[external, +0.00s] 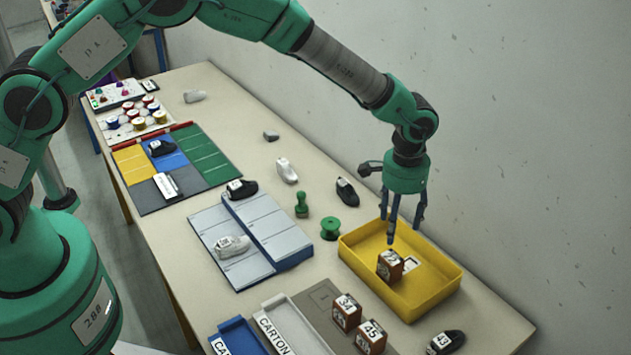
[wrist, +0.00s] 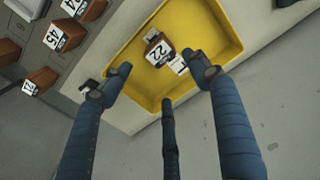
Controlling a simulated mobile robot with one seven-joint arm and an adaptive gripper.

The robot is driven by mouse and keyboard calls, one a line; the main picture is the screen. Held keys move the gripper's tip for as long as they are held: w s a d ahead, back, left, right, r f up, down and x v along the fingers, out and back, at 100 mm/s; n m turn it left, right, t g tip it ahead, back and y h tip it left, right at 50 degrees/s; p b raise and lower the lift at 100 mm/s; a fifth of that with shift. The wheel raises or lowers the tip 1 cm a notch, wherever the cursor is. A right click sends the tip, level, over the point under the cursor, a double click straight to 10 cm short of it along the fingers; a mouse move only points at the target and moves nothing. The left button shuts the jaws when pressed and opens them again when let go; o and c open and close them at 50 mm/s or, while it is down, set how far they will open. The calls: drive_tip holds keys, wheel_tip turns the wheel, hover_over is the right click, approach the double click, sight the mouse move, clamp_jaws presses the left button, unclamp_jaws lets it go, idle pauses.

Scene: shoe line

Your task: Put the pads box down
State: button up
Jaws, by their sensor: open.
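A brown box marked 22 (external: 390,265) sits in the yellow tray (external: 432,305), beside a white label lying on the tray floor. I cannot read the word "pads" on any box. My three-fingered gripper (external: 400,222) is above the tray, pointing down, with its fingers spread and nothing between them. In the wrist view my gripper (wrist: 162,80) shows open fingers, apart from the box marked 22 (wrist: 158,49). That box rests inside the yellow tray (wrist: 212,13), and its underside is hidden.
Brown boxes marked 34 (external: 346,311) and 45 (external: 370,336) stand left of the tray. A black shoe marked 43 (external: 446,343) lies in front. A green spool (external: 330,228), a green stamp (external: 302,205) and a black shoe (external: 347,191) lie behind. The wall is close on the right.

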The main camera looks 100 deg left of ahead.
drive_tip(key=s+d+r+m+t, duration=0.1)
drive_tip(key=s+d+r, duration=0.45)
drive_tip(key=r, duration=0.45)
drive_tip(key=s+d+r+m+t, duration=0.1)
drive_tip(key=s+d+r+m, duration=0.1)
drive_tip(key=s+d+r, duration=0.6)
drive_tip(key=s+d+r+m+t, duration=0.1)
drive_tip(key=s+d+r, duration=0.35)
drive_tip(key=r, duration=0.75)
drive_tip(key=s+d+r+m+t, duration=0.1)
drive_tip(key=s+d+r, duration=0.25)
drive_tip(key=s, duration=0.25)
drive_tip(key=s+d+r+m, duration=0.1)
drive_tip(key=s+d+r, duration=0.2)
drive_tip(key=s+d, duration=0.25)
drive_tip(key=s+d+m, duration=0.1)
drive_tip(key=s+d, duration=0.1)
drive_tip(key=s, duration=0.7)
drive_tip(key=s+d+f+m+t, duration=0.1)
drive_tip(key=s+d+m, duration=0.1)
drive_tip(key=s, duration=0.7)
drive_tip(key=shift+d+t, duration=0.3)
drive_tip(key=shift+d, duration=0.45)
drive_tip(key=shift+s+f, duration=0.1)
drive_tip(key=shift+f, duration=0.05)
wheel_tip(320, 180, down, 7)
drive_tip(key=b, duration=0.7)
